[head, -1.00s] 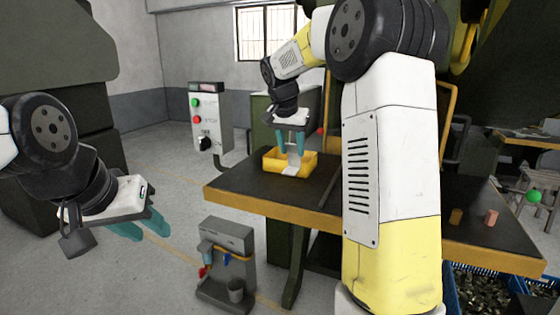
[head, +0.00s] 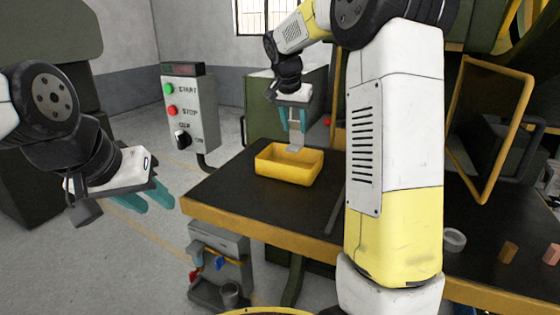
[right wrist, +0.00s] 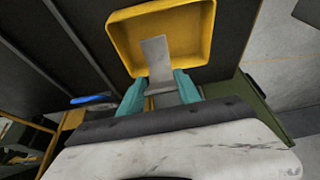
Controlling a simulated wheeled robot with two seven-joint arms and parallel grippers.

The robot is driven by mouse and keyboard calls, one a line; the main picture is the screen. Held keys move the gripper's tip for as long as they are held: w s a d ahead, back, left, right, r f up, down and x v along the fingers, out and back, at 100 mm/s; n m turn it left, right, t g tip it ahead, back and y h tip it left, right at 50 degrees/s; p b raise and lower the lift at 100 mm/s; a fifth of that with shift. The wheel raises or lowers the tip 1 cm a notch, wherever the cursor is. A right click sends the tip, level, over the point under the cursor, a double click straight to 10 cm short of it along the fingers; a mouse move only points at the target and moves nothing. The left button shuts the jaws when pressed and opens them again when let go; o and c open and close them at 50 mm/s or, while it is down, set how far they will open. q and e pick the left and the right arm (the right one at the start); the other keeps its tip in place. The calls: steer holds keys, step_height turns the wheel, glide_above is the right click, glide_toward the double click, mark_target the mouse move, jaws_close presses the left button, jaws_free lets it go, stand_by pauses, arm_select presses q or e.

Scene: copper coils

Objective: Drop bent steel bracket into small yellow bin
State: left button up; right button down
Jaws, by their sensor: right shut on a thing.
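The small yellow bin (head: 286,172) stands on the dark table top (head: 235,190). My right gripper (head: 297,140) is above the far part of the bin, pointing down, and is shut on the bent steel bracket (head: 295,149). In the right wrist view the grey bracket (right wrist: 156,60) sticks out between the teal fingers (right wrist: 160,92), over the inside of the yellow bin (right wrist: 198,45). Whether the bracket touches the bin cannot be told. My left gripper (head: 145,202) hangs left of the table with its teal fingers apart and nothing between them.
A control box with START and STOP buttons (head: 189,110) stands behind the table on the left. A grey unit with a cup (head: 218,265) is below the table's left edge. A white ring (head: 454,239) and small cylinders (head: 508,252) lie at the right.

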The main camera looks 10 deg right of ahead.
mark_target(295, 146)
steer(key=shift+f, duration=2.55)
steer(key=c, duration=0.8)
jaws_free()
steer(key=shift+o, duration=0.2)
steer(key=v, duration=0.8)
steer(key=s+a+f+n+t+y, duration=0.1)
steer(key=s+n+y, duration=0.1)
steer(key=s, duration=1.3)
steer(key=s+a+f+n+t+y, duration=0.1)
steer(key=s+n, duration=0.4)
steer(key=s, duration=0.9)
steer(key=shift+s+a+f+y, duration=0.15)
steer(key=shift+s+f+y, duration=0.25)
steer(key=shift+y, duration=0.5)
